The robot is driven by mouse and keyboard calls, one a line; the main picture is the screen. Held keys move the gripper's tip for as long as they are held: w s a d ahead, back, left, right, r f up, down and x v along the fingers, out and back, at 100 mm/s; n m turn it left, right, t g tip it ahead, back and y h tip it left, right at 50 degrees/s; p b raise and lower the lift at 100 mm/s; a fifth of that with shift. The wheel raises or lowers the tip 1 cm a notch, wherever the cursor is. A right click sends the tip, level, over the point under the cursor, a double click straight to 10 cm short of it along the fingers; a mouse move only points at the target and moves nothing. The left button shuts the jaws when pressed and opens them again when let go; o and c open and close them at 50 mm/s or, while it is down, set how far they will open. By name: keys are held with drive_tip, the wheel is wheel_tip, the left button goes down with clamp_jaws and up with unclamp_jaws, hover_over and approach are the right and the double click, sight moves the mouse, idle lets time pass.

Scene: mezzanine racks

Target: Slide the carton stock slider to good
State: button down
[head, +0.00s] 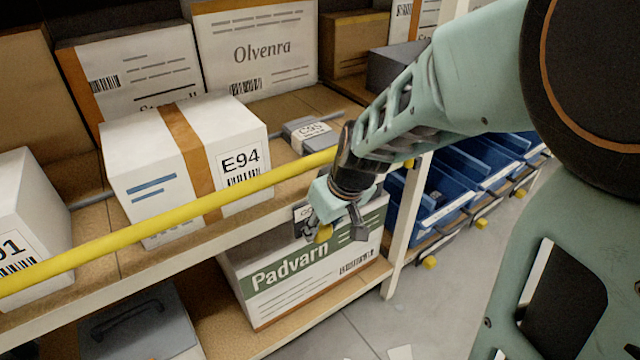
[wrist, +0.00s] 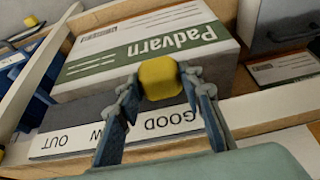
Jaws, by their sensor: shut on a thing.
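The stock slider's yellow knob (wrist: 160,78) sits between my fingertips, and my gripper (wrist: 158,92) is shut on it. In the head view my gripper (head: 338,222) hangs at the front of the rack, with the knob (head: 323,233) low between its fingers. The slider's white label strip (wrist: 80,139) reads OUT, a partly covered word ending in OW, and GOOD, upside down in the wrist view. There the knob lines up with the GOOD end. In the head view my gripper hides most of the strip.
A Padvarn carton (head: 300,279) stands on the lower shelf behind my gripper. A yellow bar (head: 150,229) runs along the upper shelf front. The E94 carton (head: 190,160) stands on that shelf. Blue bins (head: 440,205) are to the right, beyond a white post (head: 405,225).

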drive_tip(key=shift+s+a, duration=0.1)
drive_tip(key=shift+a, duration=0.15)
drive_tip(key=c, duration=1.3)
unclamp_jaws()
drive_tip(key=shift+d, duration=0.1)
